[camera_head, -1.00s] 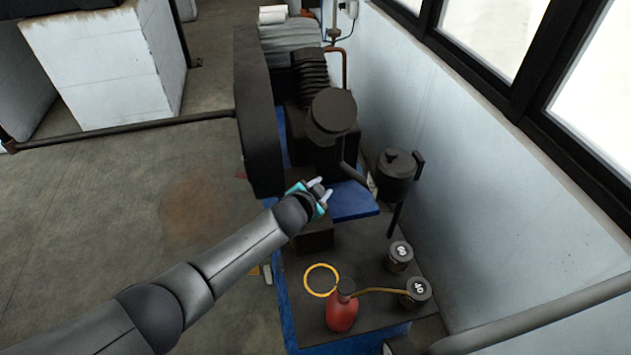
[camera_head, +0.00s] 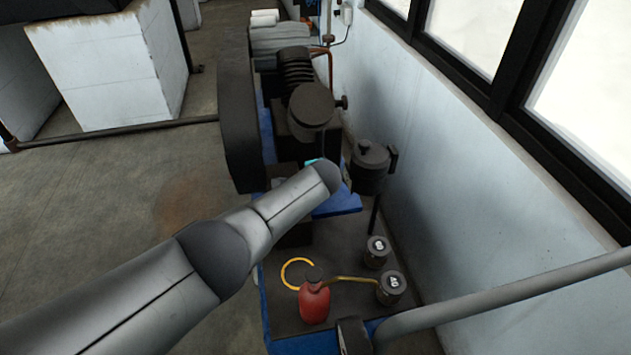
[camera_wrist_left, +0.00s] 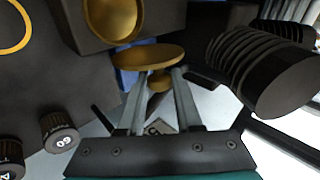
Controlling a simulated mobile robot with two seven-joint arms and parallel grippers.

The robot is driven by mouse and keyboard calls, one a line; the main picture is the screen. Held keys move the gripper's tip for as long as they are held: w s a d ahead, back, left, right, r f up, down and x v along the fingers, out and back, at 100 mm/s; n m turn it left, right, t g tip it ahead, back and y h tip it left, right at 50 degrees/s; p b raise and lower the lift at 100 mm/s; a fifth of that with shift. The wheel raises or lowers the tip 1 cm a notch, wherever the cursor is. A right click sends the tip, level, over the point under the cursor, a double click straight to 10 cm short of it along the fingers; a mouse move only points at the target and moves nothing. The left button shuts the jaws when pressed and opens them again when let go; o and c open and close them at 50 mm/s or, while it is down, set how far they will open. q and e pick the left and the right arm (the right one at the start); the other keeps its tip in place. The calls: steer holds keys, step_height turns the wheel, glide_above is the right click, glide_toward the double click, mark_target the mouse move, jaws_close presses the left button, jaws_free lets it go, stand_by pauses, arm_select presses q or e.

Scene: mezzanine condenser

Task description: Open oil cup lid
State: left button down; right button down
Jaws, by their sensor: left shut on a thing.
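In the left wrist view, the oil cup (camera_wrist_left: 113,15) is a round brass cup at the top, its hollow inside showing. Its brass lid (camera_wrist_left: 148,56), a thin round disc with a small knob, lies beside the cup's rim in the picture, off the mouth. My left gripper (camera_wrist_left: 161,78) is shut on the knob of the lid. I cannot tell whether lid and cup still touch. In the head view my left arm hides the cup, lid and fingertips; only a bit of the teal gripper body shows. My right gripper is not in view.
A dark machine with a round-topped cylinder (camera_head: 311,103) and a black pot (camera_head: 370,165) stand close to the gripper. A red oil can (camera_head: 314,303), a yellow ring (camera_head: 285,270) and two numbered tins (camera_head: 376,252) are nearer. A grey bar (camera_head: 500,297) crosses the lower right.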

arm_select(q)
steer(key=shift+f, duration=0.1)
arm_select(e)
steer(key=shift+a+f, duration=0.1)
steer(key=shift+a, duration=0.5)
arm_select(q)
steer(key=c, duration=0.9)
jaws_free()
steer(key=shift+c, duration=0.2)
steer(key=o, duration=0.4)
steer(key=shift+c, duration=0.2)
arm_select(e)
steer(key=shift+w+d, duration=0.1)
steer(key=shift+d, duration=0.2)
